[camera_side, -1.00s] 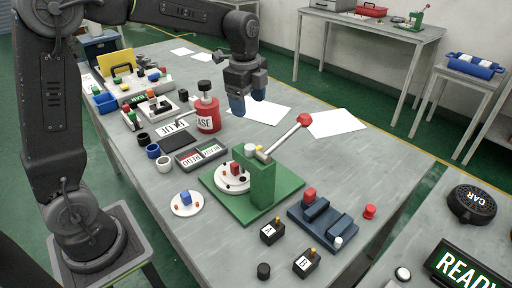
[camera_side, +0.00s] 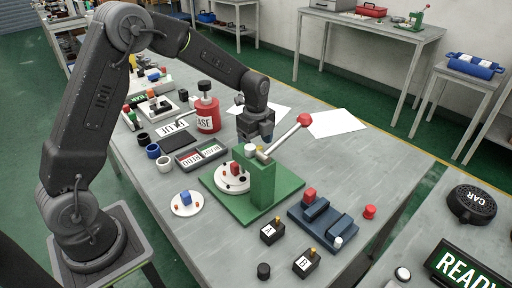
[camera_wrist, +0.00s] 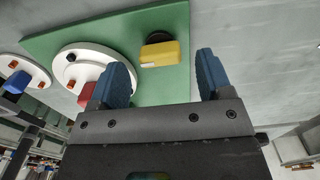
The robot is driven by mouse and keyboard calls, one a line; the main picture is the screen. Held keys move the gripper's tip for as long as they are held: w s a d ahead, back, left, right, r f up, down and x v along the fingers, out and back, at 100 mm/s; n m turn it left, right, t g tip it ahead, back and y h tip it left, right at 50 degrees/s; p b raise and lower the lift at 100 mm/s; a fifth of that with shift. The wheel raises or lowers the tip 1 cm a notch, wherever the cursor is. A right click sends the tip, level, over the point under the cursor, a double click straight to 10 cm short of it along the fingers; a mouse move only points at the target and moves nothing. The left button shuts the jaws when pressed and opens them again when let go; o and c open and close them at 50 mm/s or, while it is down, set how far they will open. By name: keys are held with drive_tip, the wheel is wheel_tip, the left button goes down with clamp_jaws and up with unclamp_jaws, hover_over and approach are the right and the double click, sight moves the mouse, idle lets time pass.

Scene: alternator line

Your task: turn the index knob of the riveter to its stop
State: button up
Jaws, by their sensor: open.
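The riveter has a green post (camera_side: 263,185) on a green base plate (camera_side: 237,207), a lever with a red tip (camera_side: 304,120), and a white turntable (camera_side: 222,182) with small red and dark parts. In the wrist view, a yellow knob (camera_wrist: 160,53) on a dark round foot stands on the green plate (camera_wrist: 180,92), beside the turntable (camera_wrist: 75,54). I cannot clearly make out this knob in the side view. My gripper (camera_side: 256,138) is pointing down behind the riveter's post. In the wrist view it (camera_wrist: 162,75) is open and empty, its blue fingers wide apart, the knob between and beyond their tips.
The raised lever (camera_side: 282,139) slants up just right of my gripper. A red bottle (camera_side: 208,115) stands behind left. A blue fixture (camera_side: 320,221) and black blocks A (camera_side: 272,232) and B (camera_side: 306,263) lie in front. White sheets (camera_side: 338,123) lie behind right.

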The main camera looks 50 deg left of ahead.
drive_tip(key=shift+f, duration=1.1)
drive_tip(key=c, duration=0.9)
